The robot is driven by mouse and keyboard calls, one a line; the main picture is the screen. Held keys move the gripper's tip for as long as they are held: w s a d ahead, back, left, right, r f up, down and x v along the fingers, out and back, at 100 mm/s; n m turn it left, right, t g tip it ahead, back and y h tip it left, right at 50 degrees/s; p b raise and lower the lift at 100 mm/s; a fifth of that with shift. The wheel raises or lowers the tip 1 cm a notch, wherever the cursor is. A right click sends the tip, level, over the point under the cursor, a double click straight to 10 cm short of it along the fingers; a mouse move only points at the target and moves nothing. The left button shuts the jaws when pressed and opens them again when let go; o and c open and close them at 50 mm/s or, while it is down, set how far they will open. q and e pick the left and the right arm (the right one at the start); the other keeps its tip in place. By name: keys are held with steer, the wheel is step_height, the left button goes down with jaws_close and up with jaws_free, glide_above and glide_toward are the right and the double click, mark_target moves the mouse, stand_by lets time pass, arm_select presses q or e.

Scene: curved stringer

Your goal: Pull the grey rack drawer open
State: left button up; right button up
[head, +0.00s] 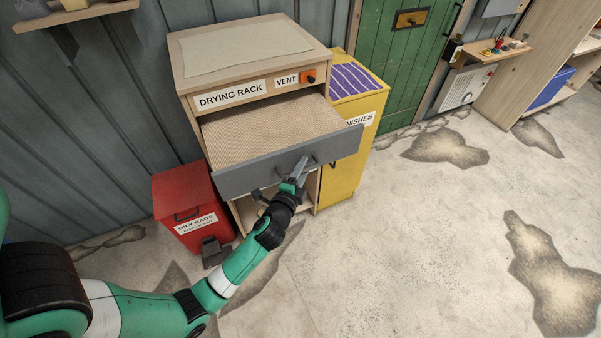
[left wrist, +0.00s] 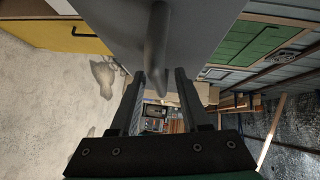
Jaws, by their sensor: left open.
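The grey drawer front (head: 242,179) of the drying rack (head: 250,62) stands out from the cabinet, and the tan inside of the drawer (head: 265,125) shows behind it. A bar handle (left wrist: 156,45) is on the front; in the head view it is partly hidden by my gripper. My left gripper (head: 298,172) is in front of the drawer's right half, at the handle. In the left wrist view the two fingers (left wrist: 160,98) are apart, with the handle's end in line with the gap between them. I cannot tell whether they touch it. My right gripper is out of view.
A red oily rags bin (head: 180,195) stands left of the rack, close to my arm. A yellow cabinet (head: 347,165) stands right of it. Below the drawer is an open shelf space. The concrete floor (head: 410,240) in front and to the right is clear.

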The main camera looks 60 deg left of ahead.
arm_select(q)
steer(key=v, duration=1.1)
steer(key=shift+s+d, duration=0.15)
steer(key=shift+s, duration=0.1)
